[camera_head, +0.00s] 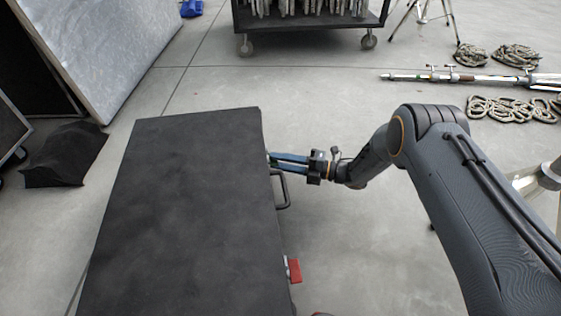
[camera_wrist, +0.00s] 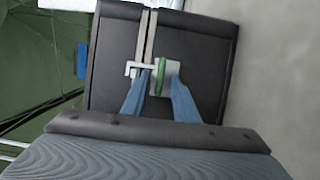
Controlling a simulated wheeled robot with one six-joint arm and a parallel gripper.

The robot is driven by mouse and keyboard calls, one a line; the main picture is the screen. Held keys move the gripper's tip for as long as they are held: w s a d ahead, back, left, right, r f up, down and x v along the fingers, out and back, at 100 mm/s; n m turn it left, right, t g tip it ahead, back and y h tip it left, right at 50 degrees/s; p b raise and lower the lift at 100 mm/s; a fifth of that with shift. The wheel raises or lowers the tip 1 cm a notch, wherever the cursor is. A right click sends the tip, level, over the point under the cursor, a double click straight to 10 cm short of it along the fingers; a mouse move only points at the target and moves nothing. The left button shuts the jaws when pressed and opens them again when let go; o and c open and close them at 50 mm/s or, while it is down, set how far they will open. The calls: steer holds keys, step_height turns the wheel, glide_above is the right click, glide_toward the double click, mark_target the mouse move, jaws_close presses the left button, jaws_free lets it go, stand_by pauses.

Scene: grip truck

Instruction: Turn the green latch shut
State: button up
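The green latch (camera_wrist: 160,77) shows in the wrist view as a narrow upright handle on a pale metal plate (camera_wrist: 152,90), across the seam of a black case (camera_wrist: 113,60). My gripper (camera_wrist: 159,78) has its two blue fingers apart, one on each side of the latch, with small gaps; contact cannot be made out. In the head view the black case (camera_head: 185,200) lies left of my gripper (camera_head: 270,157), whose fingertips reach its right side near the far end. The green latch is mostly hidden there.
A black handle (camera_head: 283,188) and a red latch (camera_head: 294,270) stick out from the case's right side, nearer the camera. A wheeled cart (camera_head: 305,22) stands at the back. Coiled ropes (camera_head: 510,108) and a metal pole (camera_head: 450,77) lie at right. The floor between is clear.

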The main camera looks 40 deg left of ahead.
steer(key=shift+w+d, duration=0.1)
steer(key=p+v, duration=0.2)
steer(key=v, duration=0.5)
steer(key=shift+d+p, duration=0.3)
steer(key=shift+p, duration=0.1)
steer(key=shift+w, duration=0.1)
